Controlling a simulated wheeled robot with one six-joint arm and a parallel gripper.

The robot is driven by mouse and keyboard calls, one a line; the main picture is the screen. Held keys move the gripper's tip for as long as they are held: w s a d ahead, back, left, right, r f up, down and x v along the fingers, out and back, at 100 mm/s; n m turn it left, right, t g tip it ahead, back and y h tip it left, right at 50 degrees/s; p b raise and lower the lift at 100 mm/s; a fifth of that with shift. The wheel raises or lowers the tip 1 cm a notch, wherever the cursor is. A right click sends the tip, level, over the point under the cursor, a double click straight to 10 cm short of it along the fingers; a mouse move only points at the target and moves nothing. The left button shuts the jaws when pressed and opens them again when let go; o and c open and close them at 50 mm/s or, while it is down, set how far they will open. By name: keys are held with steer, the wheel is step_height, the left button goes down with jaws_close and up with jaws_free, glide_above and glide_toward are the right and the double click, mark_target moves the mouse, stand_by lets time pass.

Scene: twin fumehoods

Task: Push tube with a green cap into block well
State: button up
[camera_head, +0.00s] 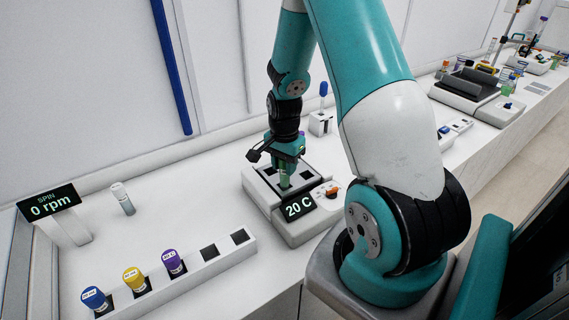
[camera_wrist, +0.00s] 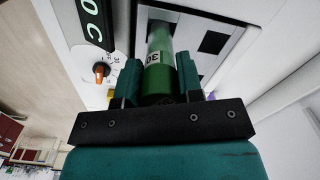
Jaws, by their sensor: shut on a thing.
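The tube with a green cap (camera_wrist: 158,82) is between the fingers of my gripper (camera_wrist: 158,85) in the wrist view, its cap gripped and its clear body pointing at a well of the heating block. The block (camera_head: 270,210) is a white unit with dark square wells and a "20 C" display (camera_head: 299,207). In the head view my gripper (camera_head: 286,165) points down over the block, with the tube (camera_head: 284,181) below it at a front well. The tube's lower end is hidden, so I cannot tell how deep it sits.
A white rack (camera_head: 222,262) at the front holds blue (camera_head: 93,297), yellow (camera_head: 133,278) and purple (camera_head: 174,261) capped tubes and has empty wells. A white-capped tube (camera_head: 122,198) stands behind it. A "0 rpm" display (camera_head: 48,204) is at left. A small holder (camera_head: 320,123) stands behind the block.

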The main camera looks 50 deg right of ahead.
mark_target(284, 177)
steer(key=shift+f+b, duration=1.8)
steer(key=shift+f, duration=0.7)
steer(key=o, duration=1)
steer(key=shift+r, duration=0.1)
step_height(284, 177, up, 17)
steer(key=b, duration=0.2)
steer(key=shift+r, duration=0.15)
steer(key=s+a+r+n+t+y+b, duration=0.1)
steer(key=s+a+n, duration=0.1)
steer(key=a+n, duration=0.6)
steer(key=s+a+r+n+y, duration=0.15)
steer(key=a+n, duration=0.35)
steer(key=a, duration=0.7)
steer(key=s+a+n+g+y, duration=0.1)
steer(key=s+a+n, duration=0.9)
steer(key=s+a, duration=0.1)
steer(key=shift+s+a+r+n+y, duration=0.2)
steer(key=shift+s+r+n+y, duration=0.2)
steer(key=shift+s, duration=0.3)
